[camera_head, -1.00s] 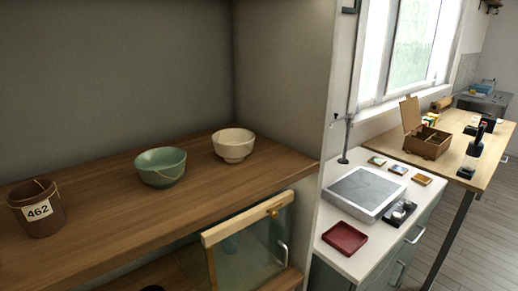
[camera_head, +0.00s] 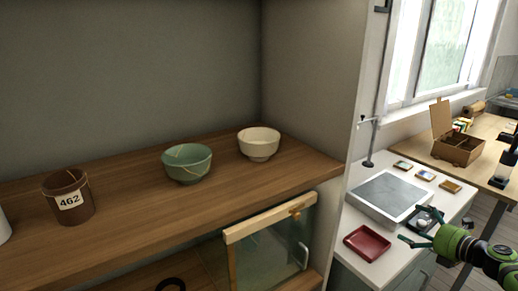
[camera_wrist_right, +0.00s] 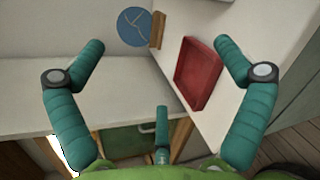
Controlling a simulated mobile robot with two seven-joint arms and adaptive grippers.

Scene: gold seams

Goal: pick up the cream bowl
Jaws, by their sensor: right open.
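The cream bowl (camera_head: 259,146) stands upright on the wooden shelf (camera_head: 120,219), near its right end by the side panel. It has a thin seam line near its rim. My right gripper (camera_head: 416,231) is at the lower right of the head view, well to the right of the bowl and outside the shelf, near the white counter. In the wrist view, its teal fingers (camera_wrist_right: 160,45) are spread with nothing between them. The cream bowl does not show in the wrist view. My left gripper is not in view.
The white side panel (camera_head: 352,128) stands between shelf and counter. A red tray (camera_head: 367,243) lies on the counter. A wood-framed glass door (camera_head: 268,249) is below the shelf.

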